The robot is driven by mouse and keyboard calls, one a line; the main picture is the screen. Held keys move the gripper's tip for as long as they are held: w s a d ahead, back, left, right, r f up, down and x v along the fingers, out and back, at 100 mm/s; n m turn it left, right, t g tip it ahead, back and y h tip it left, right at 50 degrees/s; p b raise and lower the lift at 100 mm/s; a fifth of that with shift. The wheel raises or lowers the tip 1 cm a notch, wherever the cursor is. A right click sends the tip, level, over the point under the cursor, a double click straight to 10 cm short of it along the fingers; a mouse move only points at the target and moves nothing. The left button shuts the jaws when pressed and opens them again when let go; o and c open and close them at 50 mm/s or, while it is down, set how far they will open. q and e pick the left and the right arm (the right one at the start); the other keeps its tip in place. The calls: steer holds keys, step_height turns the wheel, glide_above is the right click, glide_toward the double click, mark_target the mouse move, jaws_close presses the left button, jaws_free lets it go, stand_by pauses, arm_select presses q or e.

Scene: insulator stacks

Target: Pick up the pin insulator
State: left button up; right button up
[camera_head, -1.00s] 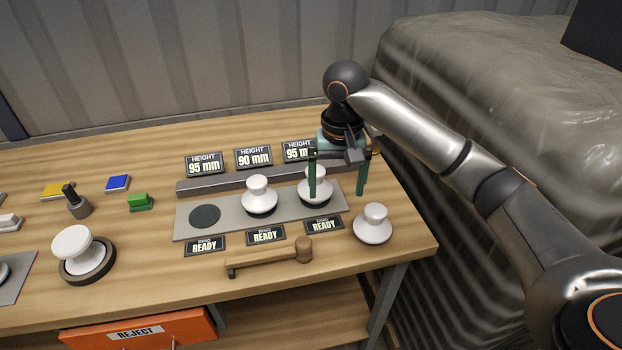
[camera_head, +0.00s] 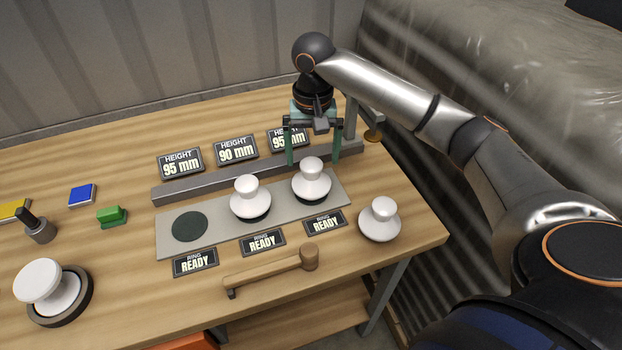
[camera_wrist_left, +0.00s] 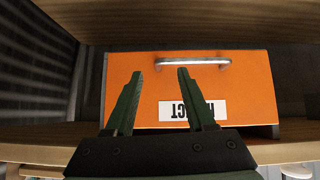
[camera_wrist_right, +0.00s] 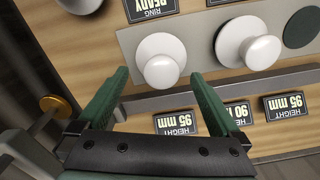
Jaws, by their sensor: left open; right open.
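Several white insulators show in the head view. One (camera_head: 311,181) stands upright at the right end of a grey plate (camera_head: 172,246), another (camera_head: 250,200) in its middle. A third (camera_head: 379,221) stands on the bare bench to the right. My right gripper (camera_head: 312,163) is open and empty, fingers pointing down, just behind the right-end insulator. In the right wrist view that insulator (camera_wrist_right: 160,60) lies ahead, centred between the open fingertips (camera_wrist_right: 158,74). My left gripper (camera_wrist_left: 160,74) is open and empty, facing an orange reject drawer (camera_wrist_left: 240,75).
A grey rail (camera_head: 200,187) runs behind the plate, with height signs such as 90 mm (camera_head: 236,150). Ring signs and a wooden mallet (camera_head: 275,267) lie in front. A white piece in a dark ring (camera_head: 84,300) is at left. A post (camera_head: 351,120) stands beside my right gripper.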

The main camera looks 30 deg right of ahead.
mark_target(311, 163)
steer(key=shift+w+f+p, duration=0.15)
steer(key=shift+f+p, duration=0.15)
steer(key=shift+f, duration=2.45)
steer(key=shift+c, duration=0.4)
